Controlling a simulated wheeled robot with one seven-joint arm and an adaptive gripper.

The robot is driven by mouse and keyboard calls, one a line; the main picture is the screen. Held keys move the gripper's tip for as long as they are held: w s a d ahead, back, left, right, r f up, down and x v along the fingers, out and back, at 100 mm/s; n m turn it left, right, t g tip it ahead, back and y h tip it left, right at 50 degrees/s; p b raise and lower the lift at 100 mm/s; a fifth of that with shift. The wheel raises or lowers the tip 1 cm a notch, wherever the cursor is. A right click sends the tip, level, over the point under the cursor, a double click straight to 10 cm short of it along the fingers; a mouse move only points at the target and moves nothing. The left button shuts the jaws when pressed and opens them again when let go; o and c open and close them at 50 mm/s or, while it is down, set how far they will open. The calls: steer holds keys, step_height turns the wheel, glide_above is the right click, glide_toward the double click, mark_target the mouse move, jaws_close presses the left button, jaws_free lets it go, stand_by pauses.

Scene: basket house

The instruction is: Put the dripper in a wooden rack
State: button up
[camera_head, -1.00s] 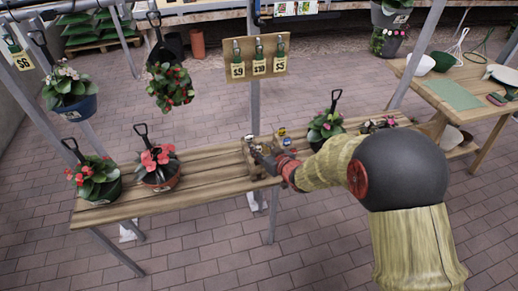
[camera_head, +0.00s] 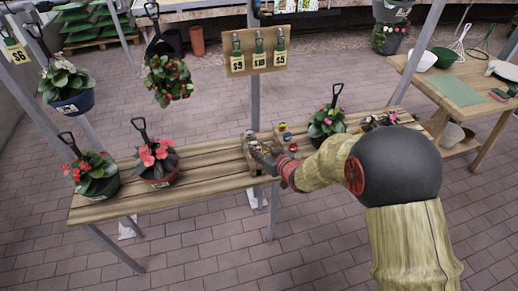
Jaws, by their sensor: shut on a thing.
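My gripper (camera_head: 262,152) reaches in from the right over the wooden plank bench. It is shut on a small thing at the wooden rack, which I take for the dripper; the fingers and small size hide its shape. The wooden rack (camera_head: 249,160) is a small brown block-like holder near the middle of the bench, right at the fingertips. I cannot tell whether the held thing is inside the rack or just above it. Two small bottle-like items with coloured labels, perhaps other drippers (camera_head: 286,135), stand just right of my gripper.
The bench (camera_head: 205,190) holds potted flowers at left (camera_head: 157,165) and right (camera_head: 326,121). A metal post (camera_head: 255,95) rises behind the rack, with a price board (camera_head: 258,52) on it. Bare planks lie left of the rack. A side table (camera_head: 450,90) stands at right.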

steer(key=shift+f, duration=0.2)
steer(key=shift+f+b, duration=1.05)
steer(key=shift+f, duration=0.25)
steer(key=o, duration=0.9)
steer(key=v, duration=1.2)
